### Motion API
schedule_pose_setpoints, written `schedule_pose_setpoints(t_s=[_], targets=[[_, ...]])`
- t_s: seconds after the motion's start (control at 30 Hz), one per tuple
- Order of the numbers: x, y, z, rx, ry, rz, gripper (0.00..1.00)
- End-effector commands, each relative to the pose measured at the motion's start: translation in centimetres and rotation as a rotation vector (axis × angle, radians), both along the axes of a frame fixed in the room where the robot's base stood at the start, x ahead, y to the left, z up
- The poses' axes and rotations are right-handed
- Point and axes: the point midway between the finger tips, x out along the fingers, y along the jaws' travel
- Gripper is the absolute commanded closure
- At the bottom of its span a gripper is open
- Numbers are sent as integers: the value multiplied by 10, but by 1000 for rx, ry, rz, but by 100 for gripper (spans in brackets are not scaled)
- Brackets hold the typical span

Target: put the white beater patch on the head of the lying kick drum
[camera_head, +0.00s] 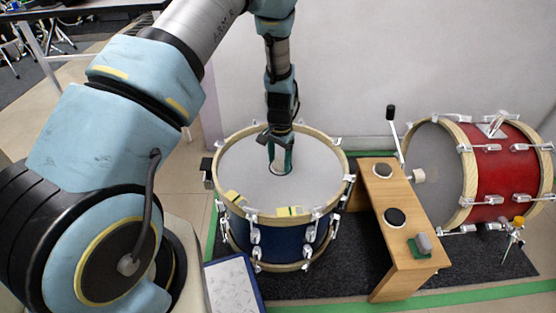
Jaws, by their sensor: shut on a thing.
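The blue kick drum (294,238) lies with its pale grey head (240,170) facing up inside a wooden hoop. My gripper (280,166) points straight down over the middle of that head, with its teal fingers shut. A small round white patch (280,173) shows at the fingertips, mostly hidden by them. It is at or just above the head; I cannot tell whether it touches.
Yellow tape pieces (289,211) lie near the head's front rim.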

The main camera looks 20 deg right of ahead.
Motion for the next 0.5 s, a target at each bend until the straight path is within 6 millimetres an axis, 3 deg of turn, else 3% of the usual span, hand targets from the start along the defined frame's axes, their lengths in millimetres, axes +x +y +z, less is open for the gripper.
schedule_pose_setpoints(t_s=[0.3, 0.33, 0.5], targets=[[0, 0, -4, 0, 0, 0, 93], [0, 0, -4, 0, 0, 0, 30], [0, 0, -3, 0, 0, 0, 11]])
